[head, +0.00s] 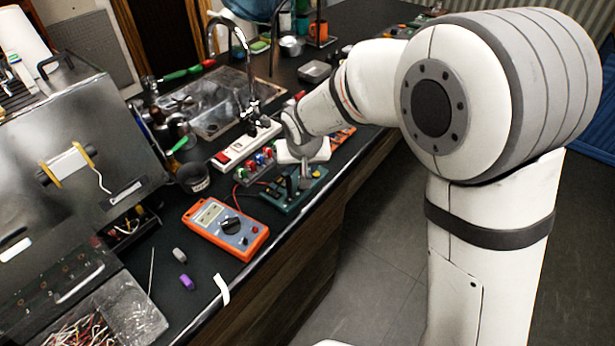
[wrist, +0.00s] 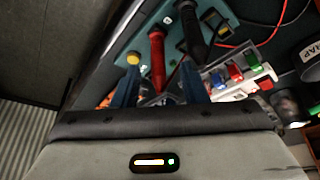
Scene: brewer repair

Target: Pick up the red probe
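The red probe (wrist: 157,62) stands in a teal holder (wrist: 136,40), beside a black probe (wrist: 191,32), in the wrist view. My gripper (wrist: 161,76) has its two blue fingers apart, one on each side of the red probe's lower part in the picture. I see no clear contact between the fingers and the probe. In the head view, my gripper (head: 303,160) is over the teal holder (head: 285,203) near the bench's front edge. The red probe cannot be made out there, hidden by my gripper.
A block with coloured terminals (head: 257,167) and a white power strip (head: 246,147) lie close behind the holder. An orange multimeter (head: 225,228) lies in front, with a red lead running to the block. The floor beyond the bench edge is clear.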

